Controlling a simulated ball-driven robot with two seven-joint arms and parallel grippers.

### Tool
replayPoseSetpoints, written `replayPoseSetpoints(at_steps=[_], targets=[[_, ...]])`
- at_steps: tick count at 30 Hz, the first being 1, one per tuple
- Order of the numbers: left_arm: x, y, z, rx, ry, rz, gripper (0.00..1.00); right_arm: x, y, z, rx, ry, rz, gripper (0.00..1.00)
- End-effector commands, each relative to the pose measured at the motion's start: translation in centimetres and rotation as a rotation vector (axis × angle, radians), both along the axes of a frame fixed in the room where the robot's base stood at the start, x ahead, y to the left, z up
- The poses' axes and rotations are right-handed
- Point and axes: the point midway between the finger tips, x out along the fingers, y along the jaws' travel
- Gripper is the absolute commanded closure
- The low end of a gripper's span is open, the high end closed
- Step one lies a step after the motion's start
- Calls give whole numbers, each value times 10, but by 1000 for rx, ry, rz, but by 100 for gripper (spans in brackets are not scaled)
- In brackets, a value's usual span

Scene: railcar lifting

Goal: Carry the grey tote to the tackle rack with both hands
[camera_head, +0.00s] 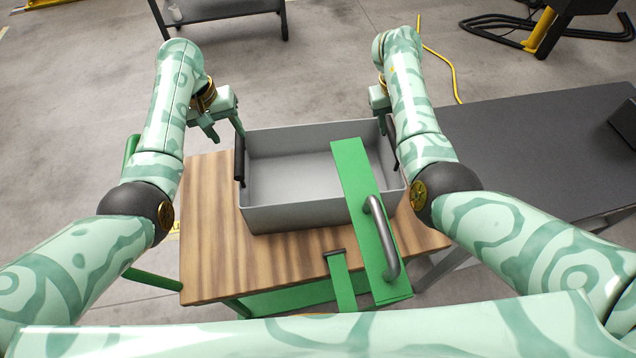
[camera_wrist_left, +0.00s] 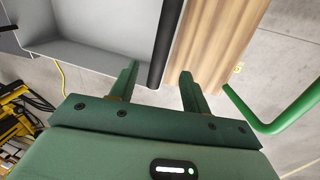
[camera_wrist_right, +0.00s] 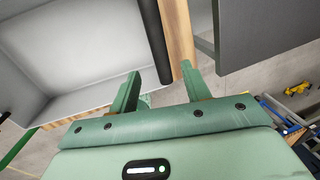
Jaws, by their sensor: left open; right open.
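The grey tote (camera_head: 298,212) is an open, empty box on a wooden-topped green cart (camera_head: 205,240). It has a black handle on its left side (camera_head: 239,165) and another on its right side. My left gripper (camera_head: 224,131) is open just beyond the far end of the left handle. In the left wrist view that handle (camera_wrist_left: 166,40) lines up with the gap between the fingers. My right gripper (camera_wrist_right: 161,70) is open by the right handle (camera_wrist_right: 154,40), which also points at the finger gap. My right arm partly hides it in the head view. I cannot identify the tackle rack.
A green bar (camera_head: 352,190) with a grey handle (camera_head: 382,240) overlaps the tote's right front in the head view. A dark grey table (camera_head: 520,145) stands at the right. Another dark table (camera_head: 225,10) stands at the back. A yellow cable (camera_head: 450,65) lies on the open floor beyond.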

Motion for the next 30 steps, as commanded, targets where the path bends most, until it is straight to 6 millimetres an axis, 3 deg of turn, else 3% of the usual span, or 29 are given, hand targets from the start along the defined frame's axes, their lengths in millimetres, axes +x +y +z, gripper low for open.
replayPoseSetpoints(at_steps=[6,12,18,26,27,30], targets=[[0,-8,-42,1,5,0,52,0,-9,-42,-1,4,1,53],[1,-14,-69,0,3,-1,52,1,-14,-69,-2,2,1,53],[1,-16,-81,0,1,0,52,1,-16,-80,0,0,-1,53],[1,-16,-82,0,0,0,52,1,-16,-81,0,-1,-1,53],[1,-16,-82,0,0,0,55,1,-16,-81,0,-1,-1,55],[1,-16,-82,0,0,0,83,1,-16,-81,0,0,-1,83]])
